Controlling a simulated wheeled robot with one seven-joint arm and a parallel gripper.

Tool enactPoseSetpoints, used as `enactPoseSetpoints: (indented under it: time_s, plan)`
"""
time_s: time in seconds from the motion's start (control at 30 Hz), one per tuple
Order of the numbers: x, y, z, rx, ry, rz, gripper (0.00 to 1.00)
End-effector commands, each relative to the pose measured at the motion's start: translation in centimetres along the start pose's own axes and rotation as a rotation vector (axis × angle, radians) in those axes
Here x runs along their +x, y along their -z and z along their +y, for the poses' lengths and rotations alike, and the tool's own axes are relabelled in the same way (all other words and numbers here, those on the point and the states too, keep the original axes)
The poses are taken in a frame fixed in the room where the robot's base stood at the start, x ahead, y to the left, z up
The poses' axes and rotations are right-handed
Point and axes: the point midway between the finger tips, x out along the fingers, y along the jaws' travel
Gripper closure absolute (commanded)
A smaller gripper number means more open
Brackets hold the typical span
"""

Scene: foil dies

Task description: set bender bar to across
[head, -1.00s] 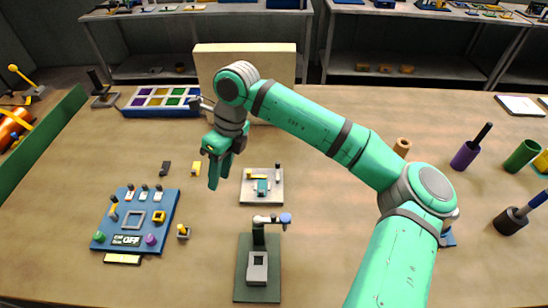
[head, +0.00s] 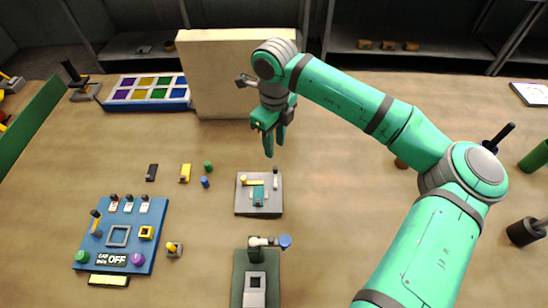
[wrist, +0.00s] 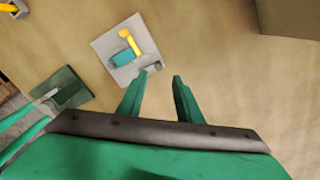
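The bender is a light grey plate (head: 244,207) with a yellow bar (head: 254,182), a teal block (head: 259,197) and a small pale post (head: 275,180). In the head view the bar lies roughly left to right behind the teal block. The wrist view also shows the plate (wrist: 105,47), the yellow bar (wrist: 131,43) and the teal block (wrist: 122,58). My gripper (head: 275,148) is above and behind the plate's far side, fingers pointing down. In the wrist view its fingers (wrist: 158,77) are apart with nothing between them.
A dark green stand (head: 237,285) is in front of the plate. A blue panel (head: 110,235) lies to the left, with small yellow and black pieces nearby. A beige block (head: 232,80) and a multicoloured tray (head: 148,105) stand behind.

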Motion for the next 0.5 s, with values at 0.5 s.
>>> enactPoseSetpoints:
  time_s: [0.5]
  plan:
    - [8.3, -0.1, 0.1, 0.0, -0.004, -0.001, 0.68]
